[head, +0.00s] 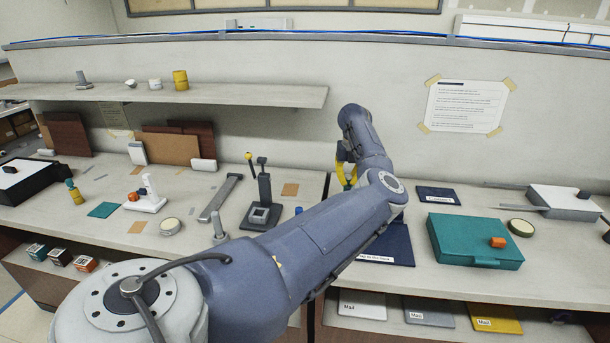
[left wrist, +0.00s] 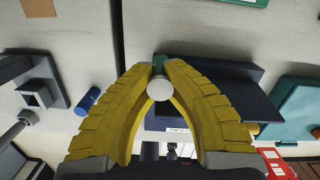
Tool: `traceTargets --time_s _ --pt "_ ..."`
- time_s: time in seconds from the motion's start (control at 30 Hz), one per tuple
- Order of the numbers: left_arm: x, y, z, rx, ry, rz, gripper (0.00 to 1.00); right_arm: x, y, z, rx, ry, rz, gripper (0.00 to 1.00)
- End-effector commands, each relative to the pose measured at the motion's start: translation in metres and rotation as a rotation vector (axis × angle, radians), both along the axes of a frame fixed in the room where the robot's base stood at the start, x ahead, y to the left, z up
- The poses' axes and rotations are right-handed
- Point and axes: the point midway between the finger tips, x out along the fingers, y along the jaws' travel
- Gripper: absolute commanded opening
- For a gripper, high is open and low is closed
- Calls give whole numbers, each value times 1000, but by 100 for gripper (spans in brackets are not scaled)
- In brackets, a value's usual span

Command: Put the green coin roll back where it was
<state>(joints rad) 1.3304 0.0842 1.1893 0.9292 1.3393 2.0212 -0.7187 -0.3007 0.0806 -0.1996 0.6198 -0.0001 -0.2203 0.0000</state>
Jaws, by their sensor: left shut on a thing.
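My left gripper (head: 347,172) reaches over the counter near the back wall, its yellow fingers partly hidden behind my arm in the head view. In the left wrist view the fingers (left wrist: 160,78) are shut on the green coin roll (left wrist: 158,62), whose pale round end faces the camera. I cannot make out the roll in the head view. In the left wrist view dark slabs (left wrist: 240,92) lie beyond and right of the fingers. My right gripper is not in view.
A teal case (head: 460,238) with an orange block (head: 497,242) stands right of the mat. A small dark mat (head: 438,195) lies behind it. A dark stamp stand (head: 265,200) and a grey bar (head: 220,197) are left. A shelf (head: 250,94) juts from the wall.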

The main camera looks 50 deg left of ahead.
Motion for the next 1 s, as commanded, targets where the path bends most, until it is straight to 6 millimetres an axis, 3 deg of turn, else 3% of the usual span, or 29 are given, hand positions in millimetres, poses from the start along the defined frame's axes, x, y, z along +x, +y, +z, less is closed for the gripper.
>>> traceTargets --time_s 0.4,0.7,1.0 --pt "-63 76 0 1 1 9 0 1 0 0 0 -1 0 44" --pt "-100 120 0 1 1 7 0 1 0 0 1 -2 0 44" --pt "-99 118 -23 0 1 4 0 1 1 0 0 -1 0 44"
